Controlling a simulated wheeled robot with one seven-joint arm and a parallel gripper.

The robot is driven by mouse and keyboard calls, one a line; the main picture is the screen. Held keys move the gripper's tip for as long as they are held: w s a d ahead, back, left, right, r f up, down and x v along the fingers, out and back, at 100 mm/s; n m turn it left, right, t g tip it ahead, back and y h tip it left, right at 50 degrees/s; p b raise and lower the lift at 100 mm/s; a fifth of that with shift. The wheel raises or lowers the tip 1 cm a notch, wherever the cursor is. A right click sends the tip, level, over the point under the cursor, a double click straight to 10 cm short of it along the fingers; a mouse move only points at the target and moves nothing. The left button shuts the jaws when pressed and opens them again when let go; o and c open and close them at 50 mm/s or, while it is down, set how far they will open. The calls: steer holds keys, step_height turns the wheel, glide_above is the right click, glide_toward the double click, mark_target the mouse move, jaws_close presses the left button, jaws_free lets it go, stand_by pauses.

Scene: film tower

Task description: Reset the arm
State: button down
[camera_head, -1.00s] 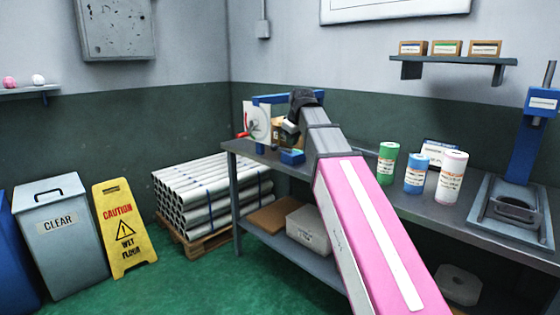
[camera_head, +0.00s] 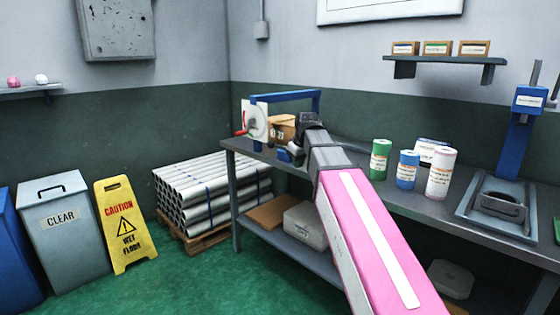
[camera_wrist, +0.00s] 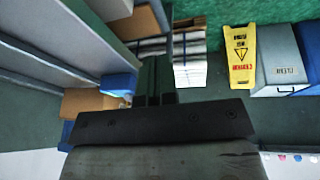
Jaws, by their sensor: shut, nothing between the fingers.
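My arm reaches out over the workbench (camera_head: 400,195), pink near me and grey further on. My gripper (camera_wrist: 155,82) shows in the wrist view as dark fingers close together, with nothing held. In the head view its dark wrist end is over the left part of the bench, and the fingers are too small to make out clearly.
Green (camera_head: 380,160), blue (camera_head: 407,170) and white (camera_head: 441,172) canisters stand on the bench, right of my arm. A blue press (camera_head: 522,130) is at the far right. Wrapped tubes (camera_head: 212,190), a yellow wet-floor sign (camera_head: 123,225) and a grey CLEAR bin (camera_head: 65,235) stand left.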

steer(key=s+d+f+m+g, duration=0.1)
steer(key=s+d+f, duration=0.3)
steer(key=f, duration=0.8)
steer(key=s+d+f+m+g+h, duration=0.1)
steer(key=s+d+f+m, duration=0.3)
steer(key=s+f, duration=0.4)
steer(key=s+d+f+m+g, duration=0.2)
steer(key=s+d+f, duration=0.2)
steer(key=f, duration=1.3)
steer(key=s, duration=0.3)
steer(key=shift+m+h, duration=0.3)
steer(key=shift+m, duration=0.1)
steer(key=shift+d+f, duration=0.1)
